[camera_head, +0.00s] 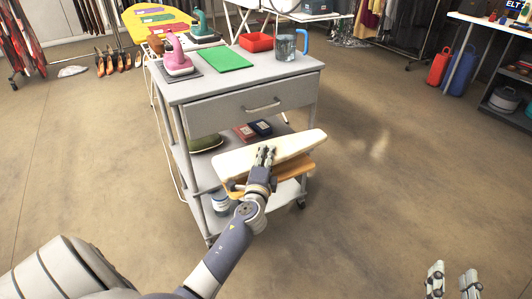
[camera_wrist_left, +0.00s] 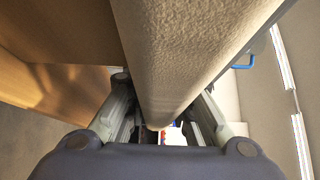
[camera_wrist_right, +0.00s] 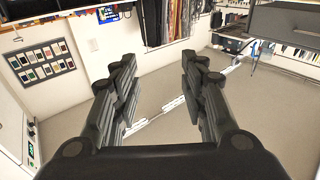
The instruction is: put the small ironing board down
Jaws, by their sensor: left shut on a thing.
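The small ironing board (camera_head: 285,152) has a cream padded top and a light wooden base under it. In the head view it is in front of the grey trolley, at about middle-shelf height. My left gripper (camera_head: 265,156) is shut on its padded edge. In the left wrist view the cream pad (camera_wrist_left: 190,45) passes between the fingers (camera_wrist_left: 160,120), with the wooden part at the left. Whether the board touches the trolley cannot be told. My right gripper (camera_head: 454,280) is low at the right of the head view. In the right wrist view (camera_wrist_right: 160,95) its fingers are apart and empty.
The grey trolley (camera_head: 250,78) has a drawer; its top bears a pink iron (camera_head: 178,57), green mat (camera_head: 225,60), red tray (camera_head: 256,42) and clear jug (camera_head: 286,46). Dark red and dark blue boxes (camera_head: 260,128) are on its middle shelf. Open floor (camera_head: 400,150) lies to the right.

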